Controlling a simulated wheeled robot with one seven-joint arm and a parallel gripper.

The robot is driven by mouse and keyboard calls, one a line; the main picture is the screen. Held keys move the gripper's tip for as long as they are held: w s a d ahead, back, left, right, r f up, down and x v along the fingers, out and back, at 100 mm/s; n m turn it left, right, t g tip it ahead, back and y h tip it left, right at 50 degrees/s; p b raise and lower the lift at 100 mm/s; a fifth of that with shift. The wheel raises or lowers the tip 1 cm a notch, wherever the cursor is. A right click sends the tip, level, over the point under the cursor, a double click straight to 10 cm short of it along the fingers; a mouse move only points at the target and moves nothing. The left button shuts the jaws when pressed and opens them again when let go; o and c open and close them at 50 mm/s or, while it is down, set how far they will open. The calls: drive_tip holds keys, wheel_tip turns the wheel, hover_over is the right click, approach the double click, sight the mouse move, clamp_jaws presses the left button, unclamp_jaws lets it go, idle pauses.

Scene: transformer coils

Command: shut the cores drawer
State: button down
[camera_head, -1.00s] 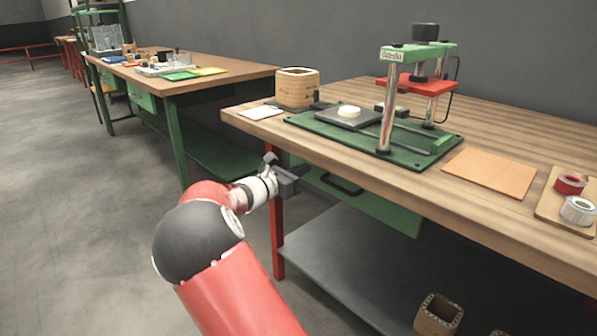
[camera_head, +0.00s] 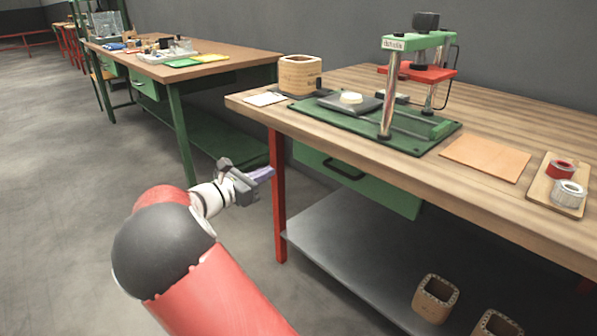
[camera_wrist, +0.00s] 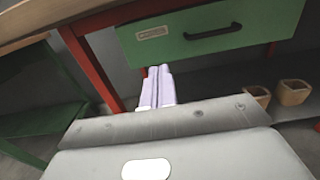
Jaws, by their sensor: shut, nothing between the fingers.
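The green drawer (camera_head: 385,191) sits under the near bench top, with a black bar handle (camera_head: 345,169) on its front. In the wrist view the drawer front (camera_wrist: 265,22) shows a small label at its left and the handle (camera_wrist: 213,31) at its middle. Its front lies under the bench top's edge and no open inside shows. My gripper (camera_head: 266,174) is shut and empty, left of the drawer and apart from it, in front of the red bench leg. In the wrist view my pale fingers (camera_wrist: 158,72) are together, pointing below the drawer's lower left corner.
The bench's red leg (camera_head: 278,195) stands just beyond my gripper. Square wooden cores (camera_head: 436,298) stand on the grey lower shelf (camera_head: 335,255). A green press (camera_head: 390,85) and a wooden core (camera_head: 300,75) are on top. Floor to the left is clear.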

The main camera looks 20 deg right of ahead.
drive_tip(key=s+d+f+g+b, duration=0.1)
drive_tip(key=s+d+f+b, duration=0.2)
drive_tip(key=d, duration=0.1)
drive_tip(key=t+b, duration=0.1)
drive_tip(key=b, duration=0.6)
approach(375, 179)
drive_tip(key=x, duration=0.7)
drive_tip(key=shift+b, duration=0.35)
